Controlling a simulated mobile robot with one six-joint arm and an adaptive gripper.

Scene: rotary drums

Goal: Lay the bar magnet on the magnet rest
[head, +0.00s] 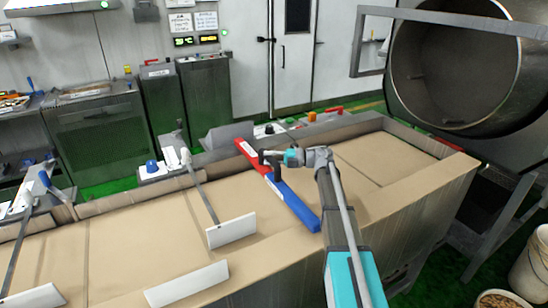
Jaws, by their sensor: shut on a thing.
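The bar magnet (293,203) is a long bar, red at its far end and blue at its near end. It slants from the far edge of the tan-topped bench toward the near right. My gripper (267,158) is shut on the bar magnet near its middle, reaching it from the right. Small fingers hide part of the bar there. I cannot tell whether the bar touches the surface below it. I cannot make out the magnet rest with certainty.
White-bladed scrapers (231,230) with long handles lie on the bench left of the magnet. Another white plate (187,285) is nearer. A large steel drum (455,62) stands at upper right. The bench's right section (385,160) looks clear. A bucket (497,301) is at lower right.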

